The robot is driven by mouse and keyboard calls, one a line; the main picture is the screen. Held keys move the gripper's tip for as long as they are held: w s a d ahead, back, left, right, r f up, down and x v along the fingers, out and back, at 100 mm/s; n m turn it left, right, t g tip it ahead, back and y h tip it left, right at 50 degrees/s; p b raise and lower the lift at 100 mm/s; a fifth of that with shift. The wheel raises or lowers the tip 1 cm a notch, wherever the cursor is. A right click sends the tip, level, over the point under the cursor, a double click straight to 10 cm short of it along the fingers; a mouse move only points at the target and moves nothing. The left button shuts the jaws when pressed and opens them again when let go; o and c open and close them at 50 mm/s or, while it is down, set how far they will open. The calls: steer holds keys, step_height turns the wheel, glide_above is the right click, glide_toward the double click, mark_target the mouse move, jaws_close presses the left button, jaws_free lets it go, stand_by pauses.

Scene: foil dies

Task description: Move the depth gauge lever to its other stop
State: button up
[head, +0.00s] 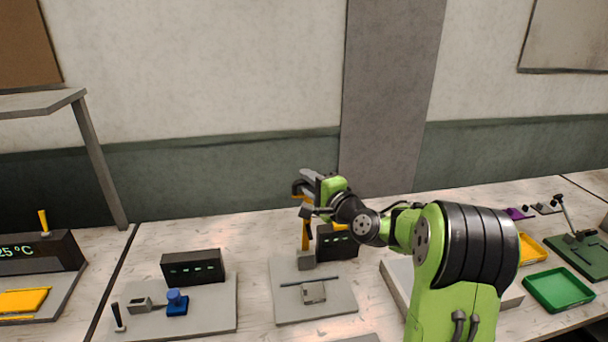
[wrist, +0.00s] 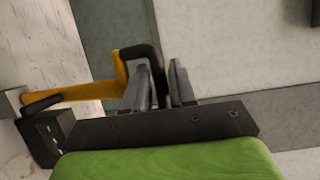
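The lever (head: 305,236) is an orange arm rising roughly upright from a grey block (head: 306,260) on a grey plate. In the wrist view the orange arm (wrist: 85,92) runs from the block at the left edge to a bent black grip (wrist: 142,52). My gripper (head: 303,192) is at the top of the lever. In the wrist view its two grey fingers (wrist: 165,85) are close together, with the black grip's end at or between them. Whether they clamp it is unclear. My gripper and wrist partly hide the lever's top in the head view.
A black display box (head: 338,242) stands just right of the lever. A slotted grey block (head: 313,293) and a thin dark rod lie on the plate's front. Another plate with a black box (head: 192,267) and blue part (head: 176,302) is left. A green tray (head: 559,289) is right.

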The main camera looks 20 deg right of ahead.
steer(key=shift+w+a, duration=0.2)
steer(key=shift+w, duration=0.95)
steer(key=shift+s+f, duration=0.1)
jaws_close()
steer(key=shift+f, duration=0.1)
